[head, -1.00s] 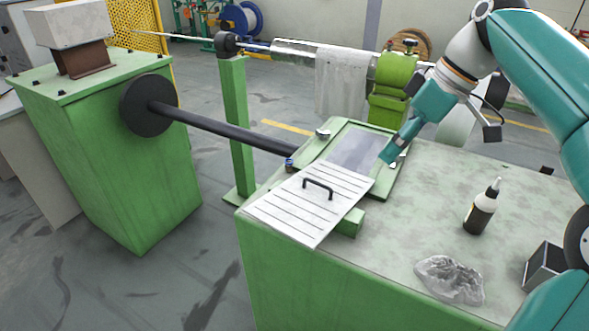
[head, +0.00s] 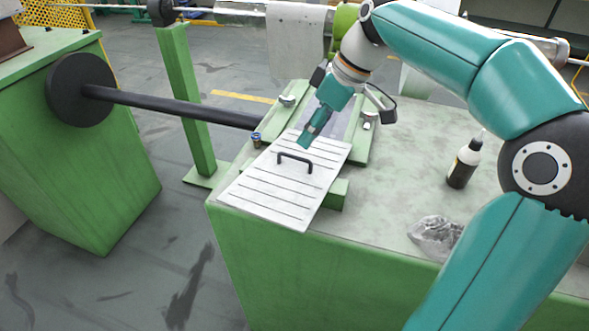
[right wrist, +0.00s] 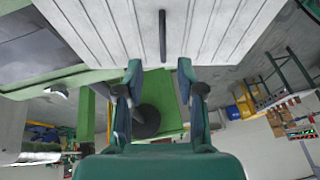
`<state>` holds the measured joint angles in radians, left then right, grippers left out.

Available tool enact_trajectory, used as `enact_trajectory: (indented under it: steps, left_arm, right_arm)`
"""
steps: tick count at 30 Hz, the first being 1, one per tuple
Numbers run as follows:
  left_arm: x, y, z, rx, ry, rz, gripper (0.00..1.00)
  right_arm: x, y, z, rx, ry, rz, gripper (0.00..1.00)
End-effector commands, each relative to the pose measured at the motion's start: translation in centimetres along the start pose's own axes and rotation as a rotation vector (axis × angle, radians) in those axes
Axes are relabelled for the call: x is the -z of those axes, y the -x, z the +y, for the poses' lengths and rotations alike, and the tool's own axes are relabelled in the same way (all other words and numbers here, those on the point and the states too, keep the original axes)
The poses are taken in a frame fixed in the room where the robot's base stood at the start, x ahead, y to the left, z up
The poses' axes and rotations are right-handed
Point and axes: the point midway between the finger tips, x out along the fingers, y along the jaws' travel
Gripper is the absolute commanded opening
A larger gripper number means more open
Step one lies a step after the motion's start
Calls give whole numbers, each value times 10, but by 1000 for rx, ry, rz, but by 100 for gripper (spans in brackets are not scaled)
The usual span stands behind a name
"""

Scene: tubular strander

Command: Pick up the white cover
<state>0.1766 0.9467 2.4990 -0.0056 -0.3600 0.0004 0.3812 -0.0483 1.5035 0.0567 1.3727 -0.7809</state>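The white cover (head: 272,188) is a ribbed flat panel with a black bar handle (head: 295,160). It lies tilted on the green bench, over the near part of a framed opening, its near left corner jutting past the bench edge. My right gripper (head: 304,143) is just above the handle, pointing down. In the right wrist view the gripper (right wrist: 158,66) is open, with a gap between its two fingers. There the cover (right wrist: 200,30) fills the top, and the handle (right wrist: 162,35) lines up with the gap, apart from the fingertips. My left gripper is out of view.
A black shaft (head: 180,108) runs from a disc to the bench. A bolt with a blue part (head: 256,139) is by the cover's left edge.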

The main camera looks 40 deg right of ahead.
Motion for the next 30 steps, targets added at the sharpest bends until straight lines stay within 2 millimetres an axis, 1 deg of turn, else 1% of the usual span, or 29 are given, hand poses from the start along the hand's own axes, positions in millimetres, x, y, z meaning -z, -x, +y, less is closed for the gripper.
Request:
enact_trajectory:
  steps: [1, 8, 15, 18, 26, 29, 30]
  left_arm:
    - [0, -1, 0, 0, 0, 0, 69]
    - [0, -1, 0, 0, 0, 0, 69]
    - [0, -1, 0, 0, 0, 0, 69]
    - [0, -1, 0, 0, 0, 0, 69]
    - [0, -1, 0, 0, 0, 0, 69]
    - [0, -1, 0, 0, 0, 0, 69]
    - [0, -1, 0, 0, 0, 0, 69]
  right_arm:
    - [0, -6, -1, 2, 1, -1, 38]
    - [2, -19, -2, 3, 4, -2, 38]
    - [3, -53, -4, 4, 5, -2, 38]
    - [3, -62, -4, 2, 5, 0, 38]
    - [3, -64, -3, 1, 5, 2, 38]
    - [3, -64, -3, 1, 5, 2, 23]
    - [3, -64, -3, 1, 5, 2, 16]
